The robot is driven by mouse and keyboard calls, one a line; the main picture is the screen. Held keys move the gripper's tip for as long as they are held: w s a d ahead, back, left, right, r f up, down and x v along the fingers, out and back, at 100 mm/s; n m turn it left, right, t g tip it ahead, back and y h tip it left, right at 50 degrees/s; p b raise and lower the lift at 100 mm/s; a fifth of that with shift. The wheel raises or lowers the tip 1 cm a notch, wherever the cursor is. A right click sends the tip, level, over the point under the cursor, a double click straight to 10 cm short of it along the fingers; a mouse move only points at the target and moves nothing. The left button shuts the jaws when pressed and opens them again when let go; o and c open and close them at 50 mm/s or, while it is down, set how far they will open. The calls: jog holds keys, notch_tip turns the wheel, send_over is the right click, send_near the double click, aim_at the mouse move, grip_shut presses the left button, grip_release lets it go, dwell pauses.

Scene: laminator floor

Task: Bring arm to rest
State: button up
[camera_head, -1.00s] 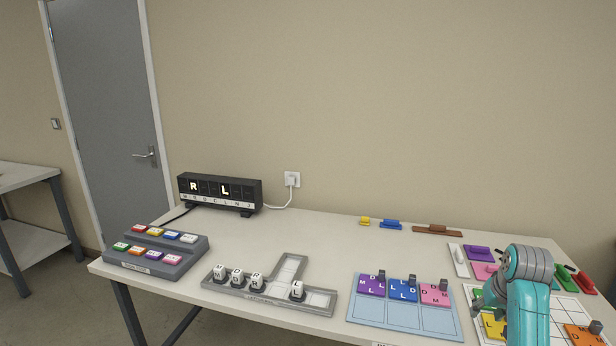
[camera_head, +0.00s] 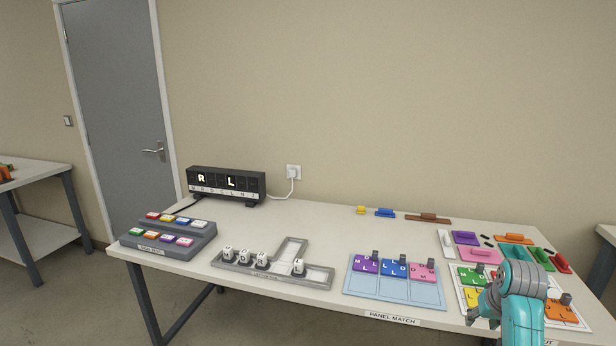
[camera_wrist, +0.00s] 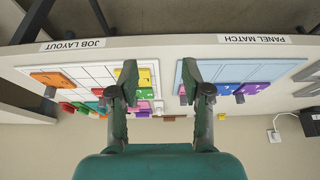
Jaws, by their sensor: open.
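My teal arm (camera_head: 522,312) shows at the lower right in the head view, in front of the gridded job layout board (camera_head: 588,325). In the wrist view my gripper (camera_wrist: 158,82) has its two dark green fingers spread apart with nothing between them. The fingers point toward the table's front edge. The job layout board also shows behind the left finger in the wrist view (camera_wrist: 85,75), and the blue panel match board (camera_wrist: 250,70) behind the right finger.
The panel match board holds purple, blue and pink tiles (camera_head: 366,265). A grey letter tray (camera_head: 315,282), a button box (camera_head: 165,250) and a lit display (camera_head: 226,185) stand to the left. Coloured handled pieces (camera_head: 466,238) lie at the back right.

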jog(key=s+a+f+t, duration=0.2)
jog(key=s+a+f, duration=0.45)
jog(key=f, duration=0.45)
jog(key=s+a+f+t, duration=0.1)
jog(key=s+a+f, duration=0.5)
jog(key=s+f, duration=0.3)
jog(key=s+a+f+n+t, duration=0.15)
jog(key=s+a, duration=0.25)
jog(key=s, duration=0.4)
jog(key=s+a+f+t, duration=0.1)
jog(key=s+a+f, duration=0.15)
jog(key=s, duration=0.55)
jog(key=s+a+r+t, duration=0.2)
jog(key=s+a+r, duration=0.1)
jog(key=s+r, duration=0.6)
jog(key=s+a+r+n+t+y, duration=0.1)
jog(key=s+a+r+t, duration=0.1)
jog(key=s+r, duration=0.8)
jog(key=s+a, duration=0.1)
jog(key=s, duration=0.3)
jog(key=shift+t, duration=0.35)
jog(key=shift+n, duration=0.25)
